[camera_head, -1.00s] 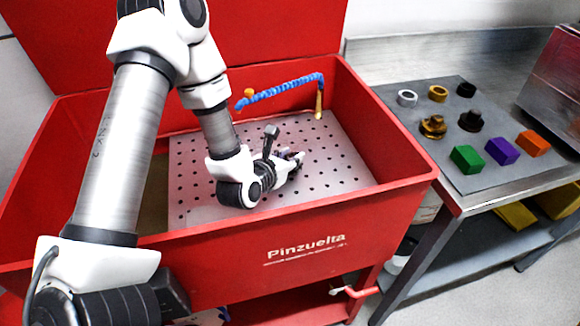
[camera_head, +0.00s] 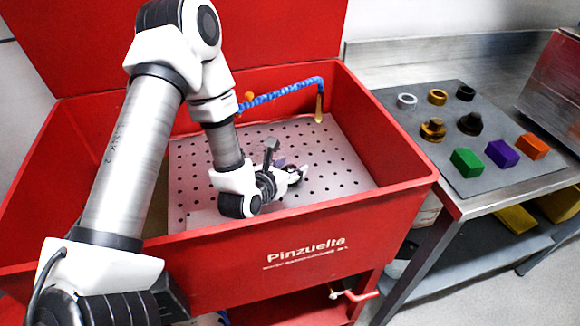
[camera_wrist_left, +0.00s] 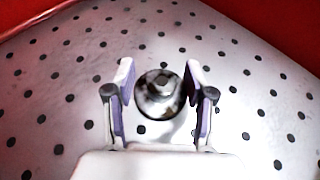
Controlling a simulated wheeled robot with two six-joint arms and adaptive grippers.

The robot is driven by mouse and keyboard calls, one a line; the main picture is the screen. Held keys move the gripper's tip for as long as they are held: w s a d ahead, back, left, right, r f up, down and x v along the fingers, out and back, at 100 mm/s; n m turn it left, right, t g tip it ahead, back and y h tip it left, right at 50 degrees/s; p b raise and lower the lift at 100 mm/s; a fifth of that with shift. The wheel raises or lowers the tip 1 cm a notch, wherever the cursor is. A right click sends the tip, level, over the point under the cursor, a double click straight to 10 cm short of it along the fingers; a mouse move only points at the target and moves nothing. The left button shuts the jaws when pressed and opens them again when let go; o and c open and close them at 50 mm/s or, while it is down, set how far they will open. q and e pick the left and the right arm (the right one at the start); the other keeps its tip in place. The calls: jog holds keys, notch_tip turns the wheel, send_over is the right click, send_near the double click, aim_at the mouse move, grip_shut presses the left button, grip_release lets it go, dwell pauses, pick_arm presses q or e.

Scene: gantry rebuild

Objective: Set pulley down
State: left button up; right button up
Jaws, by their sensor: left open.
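The pulley (camera_wrist_left: 160,94), a round metallic grey piece with dark patches and a small raised hub, shows in the left wrist view. It stands over the perforated plate of the red basin, between the two purple-padded fingers. Gaps show between it and both fingers, so my left gripper (camera_head: 297,173) is open around it. In the head view the gripper is low inside the basin, over the perforated plate (camera_head: 340,172), and the pulley cannot be made out there. Whether its underside touches the plate is hidden. My right gripper is out of view.
The red basin's walls (camera_head: 395,195) surround the gripper. A blue hose (camera_head: 285,91) with a tan nozzle hangs at the back. To the right, a grey mat (camera_head: 465,110) on a metal table holds rings, a gold and a black stepped part, and green, purple and orange blocks.

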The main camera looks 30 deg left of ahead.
aim_at(290, 168)
pick_arm(q)
jog(key=v, duration=0.3)
jog(key=shift+s+r, duration=0.1)
jog(key=shift+s, duration=0.2)
jog(key=p+v, duration=0.1)
jog(key=p, duration=0.1)
jog(key=p+v, duration=0.2)
jog(key=shift+r, duration=0.45)
jog(key=shift+s+f+p, duration=0.15)
jog(key=shift+s+p, duration=0.2)
jog(key=shift+p, duration=0.1)
jog(key=shift+f, duration=0.1)
